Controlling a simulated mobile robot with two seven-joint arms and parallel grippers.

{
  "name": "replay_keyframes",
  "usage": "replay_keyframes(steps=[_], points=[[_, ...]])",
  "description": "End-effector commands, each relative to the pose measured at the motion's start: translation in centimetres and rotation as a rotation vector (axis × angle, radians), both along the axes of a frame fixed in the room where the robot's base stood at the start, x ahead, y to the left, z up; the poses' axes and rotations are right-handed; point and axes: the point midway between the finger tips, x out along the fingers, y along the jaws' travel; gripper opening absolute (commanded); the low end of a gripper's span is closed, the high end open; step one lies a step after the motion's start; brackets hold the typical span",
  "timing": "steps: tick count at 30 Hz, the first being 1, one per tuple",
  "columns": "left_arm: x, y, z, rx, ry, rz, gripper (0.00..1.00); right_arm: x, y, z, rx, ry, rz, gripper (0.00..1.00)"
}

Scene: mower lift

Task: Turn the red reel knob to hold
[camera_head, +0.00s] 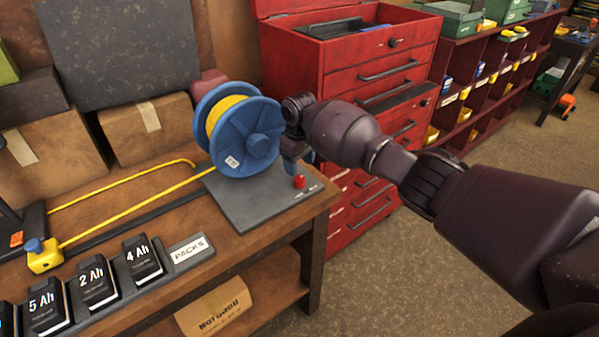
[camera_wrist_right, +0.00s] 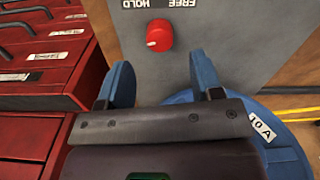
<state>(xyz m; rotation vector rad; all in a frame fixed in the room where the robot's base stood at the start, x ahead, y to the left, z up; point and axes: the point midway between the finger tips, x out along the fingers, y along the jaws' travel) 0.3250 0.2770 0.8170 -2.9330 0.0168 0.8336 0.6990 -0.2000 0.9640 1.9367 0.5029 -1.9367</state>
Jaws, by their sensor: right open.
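The red reel knob (camera_head: 299,181) sits on a grey base plate (camera_head: 245,212) at the front right of the blue reel (camera_head: 240,129). In the right wrist view the knob (camera_wrist_right: 159,36) lies ahead of my fingers, below upside-down labels FREE and HOLD (camera_wrist_right: 158,3). A small pale mark shows on it; I cannot tell which label it points to. My right gripper (camera_head: 299,164) is just above the knob. Its blue fingers (camera_wrist_right: 161,82) are apart and empty, not touching the knob. My left gripper is not in view.
Yellow cord runs from the reel to a yellow block (camera_head: 44,257) on the wooden bench (camera_head: 250,245). Battery packs (camera_head: 97,284) line the bench front. A red tool cabinet (camera_head: 350,60) stands just behind and right of the bench, close to my right arm.

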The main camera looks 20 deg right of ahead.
Motion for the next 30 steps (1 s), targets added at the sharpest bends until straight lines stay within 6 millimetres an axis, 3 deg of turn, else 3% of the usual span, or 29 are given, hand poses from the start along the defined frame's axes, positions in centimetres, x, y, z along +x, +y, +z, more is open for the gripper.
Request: replay_keyframes(steps=[6,12,26,30], points=[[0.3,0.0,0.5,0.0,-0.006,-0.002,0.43,0.0,0.0,3.6,0.001,-0.002,0.0,0.6],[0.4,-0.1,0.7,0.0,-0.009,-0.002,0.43,0.0,0.0,5.1,0.001,0.0,0.0,0.6],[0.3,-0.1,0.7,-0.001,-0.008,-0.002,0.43,0.0,0.0,5.3,0.0,0.001,0.0,0.6],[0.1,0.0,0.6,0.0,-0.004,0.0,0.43,-0.7,0.2,4.4,0.003,0.003,0.006,0.6]])
